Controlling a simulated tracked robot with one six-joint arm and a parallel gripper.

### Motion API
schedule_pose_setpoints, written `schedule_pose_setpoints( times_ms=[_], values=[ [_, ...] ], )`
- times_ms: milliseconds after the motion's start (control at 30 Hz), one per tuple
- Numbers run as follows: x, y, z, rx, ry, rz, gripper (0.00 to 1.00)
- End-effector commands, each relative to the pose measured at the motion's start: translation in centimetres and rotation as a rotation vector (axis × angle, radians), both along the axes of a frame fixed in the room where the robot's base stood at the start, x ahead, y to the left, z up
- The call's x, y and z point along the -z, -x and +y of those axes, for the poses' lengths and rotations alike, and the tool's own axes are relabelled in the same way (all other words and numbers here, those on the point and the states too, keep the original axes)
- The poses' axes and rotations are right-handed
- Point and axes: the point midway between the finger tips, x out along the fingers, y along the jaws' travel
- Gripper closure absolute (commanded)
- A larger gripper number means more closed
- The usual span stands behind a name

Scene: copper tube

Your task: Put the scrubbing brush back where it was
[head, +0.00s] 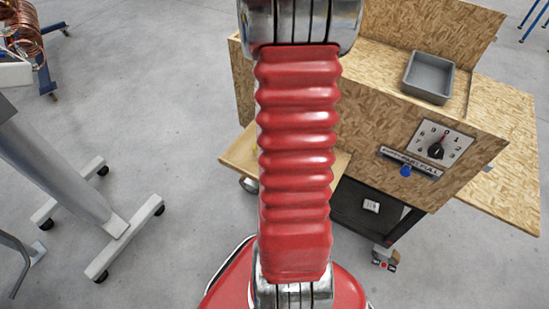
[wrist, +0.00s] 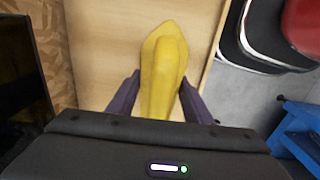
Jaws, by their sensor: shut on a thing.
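The scrubbing brush (wrist: 164,55) is yellow and shows in the middle of the wrist view, with a wide rounded far end and a narrower near part. My gripper (wrist: 160,100) has its dark fingers on both sides of the narrower part and is shut on it. Behind the brush lies a pale wooden shelf (wrist: 98,75); I cannot tell whether the brush touches it. In the head view the shelf (head: 238,157) sticks out at the left side of the chipboard workstation. My red arm hides part of the shelf, and the gripper and brush do not show there.
The chipboard workstation (head: 385,110) carries a grey tray (head: 428,92), a dial panel (head: 455,145) and a blue knob (head: 405,171). A wheeled grey stand (head: 60,165) and a copper coil (head: 25,30) are at left. Grey floor between is clear. A blue frame (wrist: 297,130) is at the wrist view's right.

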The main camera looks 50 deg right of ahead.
Motion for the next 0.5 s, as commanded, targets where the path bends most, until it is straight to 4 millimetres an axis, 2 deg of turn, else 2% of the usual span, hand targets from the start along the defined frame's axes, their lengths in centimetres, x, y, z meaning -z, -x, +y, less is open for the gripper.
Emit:
schedule_pose_setpoints(
  times_ms=[200, 500],
  values=[
    [2.1, 0.0, 0.0, 0.000, -0.002, 0.001, 0.75],
    [2.2, 0.0, 0.0, -0.001, 0.000, 0.000, 0.75]
  ],
)
